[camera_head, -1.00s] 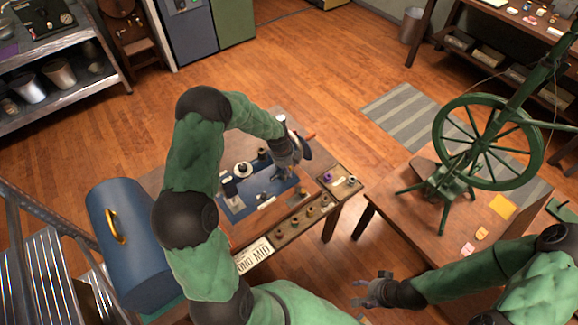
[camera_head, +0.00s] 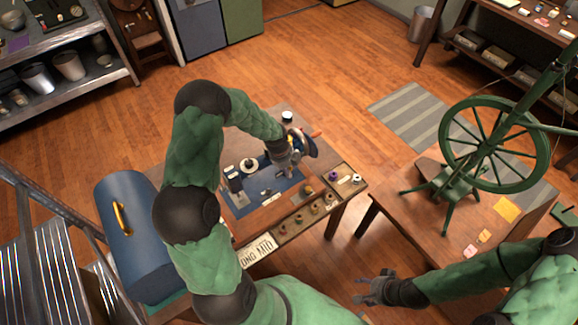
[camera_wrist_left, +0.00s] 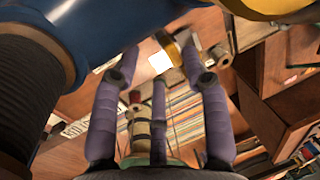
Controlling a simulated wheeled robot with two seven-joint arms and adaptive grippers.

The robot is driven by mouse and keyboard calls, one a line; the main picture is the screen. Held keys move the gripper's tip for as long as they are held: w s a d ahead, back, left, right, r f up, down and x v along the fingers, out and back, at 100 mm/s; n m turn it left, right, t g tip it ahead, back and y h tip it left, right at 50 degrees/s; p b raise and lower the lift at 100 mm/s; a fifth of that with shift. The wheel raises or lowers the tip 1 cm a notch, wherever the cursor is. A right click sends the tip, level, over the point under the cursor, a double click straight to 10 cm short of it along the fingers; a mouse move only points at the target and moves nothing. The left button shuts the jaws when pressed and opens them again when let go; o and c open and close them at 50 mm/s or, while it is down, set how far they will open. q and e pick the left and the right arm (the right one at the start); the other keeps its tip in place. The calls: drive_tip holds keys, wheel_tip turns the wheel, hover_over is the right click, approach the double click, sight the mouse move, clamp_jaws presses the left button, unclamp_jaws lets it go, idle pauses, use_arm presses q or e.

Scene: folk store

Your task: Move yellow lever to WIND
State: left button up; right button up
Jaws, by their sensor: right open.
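My left gripper (camera_head: 292,166) is low over the far right part of the blue mat (camera_head: 236,207) on the worktable, beside a dark blue object (camera_head: 310,146) that it partly hides. In the left wrist view the purple fingers (camera_wrist_left: 160,62) stand apart. A small yellow-banded piece (camera_wrist_left: 178,48) shows near the right fingertip; I cannot tell whether they touch or whether it is the yellow lever. No WIND marking is readable. My right gripper (camera_head: 368,290) is open and empty over the floor, left of the spinning wheel's table.
A tray of small spools (camera_head: 313,209) lines the table's front edge. A blue box with a yellow handle (camera_head: 137,235) stands at the left. A green spinning wheel (camera_head: 492,143) stands on the right table (camera_head: 415,217). A blue curved surface (camera_wrist_left: 100,25) crosses the upper wrist view.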

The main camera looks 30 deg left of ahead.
use_arm(q)
drive_tip(key=shift+s+a+f, duration=0.15)
drive_tip(key=shift+s+a, duration=0.05)
drive_tip(key=shift+s, duration=0.25)
drive_tip(key=shift+s+a+f, duration=0.15)
drive_tip(key=shift+s+a, duration=0.05)
drive_tip(key=shift+s, duration=0.25)
drive_tip(key=shift+w+r, duration=0.1)
drive_tip(key=shift+w, duration=0.1)
drive_tip(key=shift+w+d+p, duration=0.15)
drive_tip(key=shift+w+p, duration=0.1)
drive_tip(key=shift+p, duration=0.05)
drive_tip(key=shift+r, duration=0.1)
wheel_tip(320, 180, up, 8)
drive_tip(key=s+p, duration=0.1)
drive_tip(key=p, duration=0.6)
drive_tip(key=shift+s+a, duration=0.3)
idle(0.9)
